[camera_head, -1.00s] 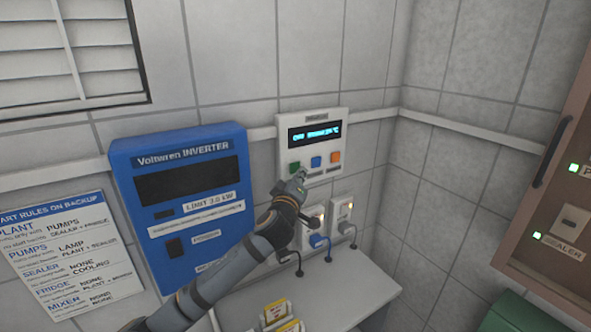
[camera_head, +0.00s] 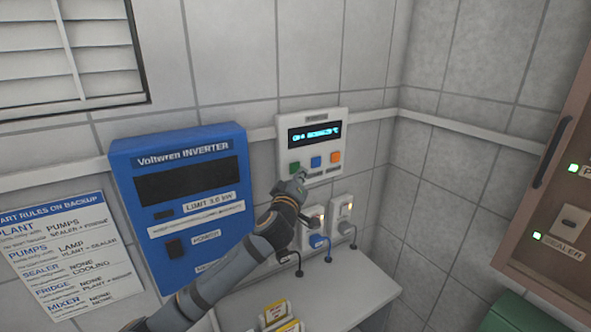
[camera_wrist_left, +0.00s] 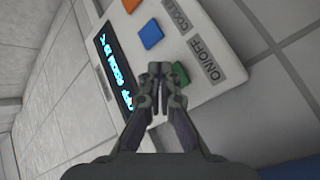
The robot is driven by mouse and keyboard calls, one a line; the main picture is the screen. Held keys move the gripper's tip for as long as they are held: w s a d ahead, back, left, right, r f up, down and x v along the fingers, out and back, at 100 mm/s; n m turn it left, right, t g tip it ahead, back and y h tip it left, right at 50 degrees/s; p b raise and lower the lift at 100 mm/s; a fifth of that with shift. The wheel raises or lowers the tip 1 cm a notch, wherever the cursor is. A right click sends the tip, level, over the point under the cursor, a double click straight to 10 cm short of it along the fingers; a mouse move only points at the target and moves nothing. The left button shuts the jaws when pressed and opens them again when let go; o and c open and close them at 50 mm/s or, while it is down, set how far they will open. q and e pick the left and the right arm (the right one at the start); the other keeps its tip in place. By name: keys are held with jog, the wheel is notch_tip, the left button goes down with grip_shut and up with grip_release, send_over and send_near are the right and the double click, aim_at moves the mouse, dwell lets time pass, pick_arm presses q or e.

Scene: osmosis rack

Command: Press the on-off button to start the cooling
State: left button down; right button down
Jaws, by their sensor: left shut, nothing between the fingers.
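The white cooler control panel (camera_head: 311,179) hangs on the tiled wall, with a lit display (camera_head: 314,134) above a green, a blue and an orange button. The green button (camera_head: 294,167) is the one labelled ON/OFF in the left wrist view (camera_wrist_left: 180,74). My left gripper (camera_head: 300,177) is shut and empty, its tips at the green button and partly covering it. Whether the tips touch or press it cannot be told. My right gripper is not in view.
A blue inverter box (camera_head: 197,170) hangs left of the panel. Sockets with plugs (camera_head: 318,240) and cables sit just below it. A white counter (camera_head: 350,285) lies underneath. A brown cabinet (camera_head: 545,190) stands at the right.

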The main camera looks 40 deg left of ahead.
pick_arm(q)
jog(key=shift+w+a, duration=0.2)
jog(key=shift+a, duration=0.2)
jog(key=shift+w+a+b, duration=0.15)
jog(key=shift+a+b, duration=0.15)
jog(key=shift+b, duration=0.05)
dwell(0.7)
jog(key=shift+d, duration=0.15)
dwell(0.3)
jog(key=shift+s+d, duration=0.35)
jog(key=shift+d, duration=0.2)
jog(key=d, duration=0.1)
jog(key=s+d, duration=0.1)
jog(key=d, duration=0.1)
jog(key=s+d+b, duration=0.1)
jog(key=shift+d, duration=0.35)
